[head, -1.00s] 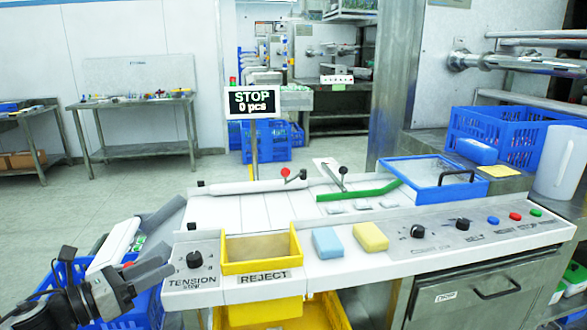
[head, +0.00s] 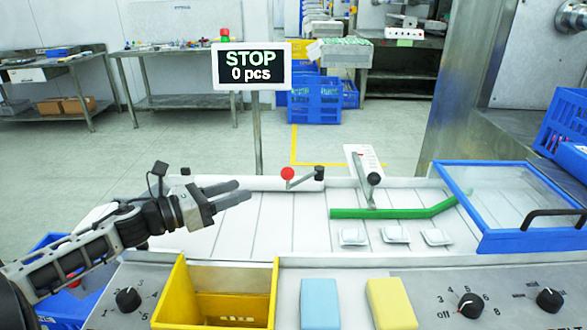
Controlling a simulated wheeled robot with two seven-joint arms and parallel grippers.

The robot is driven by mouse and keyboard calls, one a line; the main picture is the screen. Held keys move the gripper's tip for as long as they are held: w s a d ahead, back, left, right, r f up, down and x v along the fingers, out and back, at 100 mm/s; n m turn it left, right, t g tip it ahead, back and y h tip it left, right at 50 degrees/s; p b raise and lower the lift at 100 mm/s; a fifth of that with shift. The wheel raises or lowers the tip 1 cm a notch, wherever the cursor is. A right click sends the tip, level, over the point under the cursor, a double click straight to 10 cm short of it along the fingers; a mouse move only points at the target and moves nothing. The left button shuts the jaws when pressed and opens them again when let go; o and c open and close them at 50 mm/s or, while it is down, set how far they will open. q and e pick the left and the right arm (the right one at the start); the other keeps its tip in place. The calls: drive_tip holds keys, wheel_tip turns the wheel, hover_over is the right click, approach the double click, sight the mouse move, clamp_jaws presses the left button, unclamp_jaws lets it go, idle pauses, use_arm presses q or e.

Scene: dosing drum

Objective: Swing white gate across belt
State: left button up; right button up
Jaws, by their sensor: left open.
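A white bar, which looks like the gate (head: 268,184), lies along the far edge of the white belt (head: 300,222). A lever with a red ball knob (head: 288,174) stands at its right part, beside a black pivot (head: 319,173). My left gripper (head: 242,190) reaches in from the left over the belt's left end, fingers pointing right. It is open and empty, and its fingers overlap the left part of the white bar in the picture. I cannot tell whether they touch it. My right gripper is not in view.
A green guide (head: 390,213) and several white packs (head: 395,234) are on the belt's right side. A blue-framed clear cover (head: 510,205) is at right. A yellow reject bin (head: 225,305) and two sponges (head: 320,303) line the front. A sign (head: 251,66) reads STOP, 0 pcs.

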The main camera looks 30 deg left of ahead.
sight(282, 173)
use_arm(q)
drive_tip(key=p+x, duration=0.1)
drive_tip(key=x, duration=1)
drive_tip(key=shift+w+d, duration=0.1)
drive_tip(key=shift+w, duration=0.3)
drive_tip(key=shift+w+d, duration=0.35)
drive_tip(key=shift+w, duration=0.3)
clamp_jaws()
drive_tip(key=shift+d, duration=0.1)
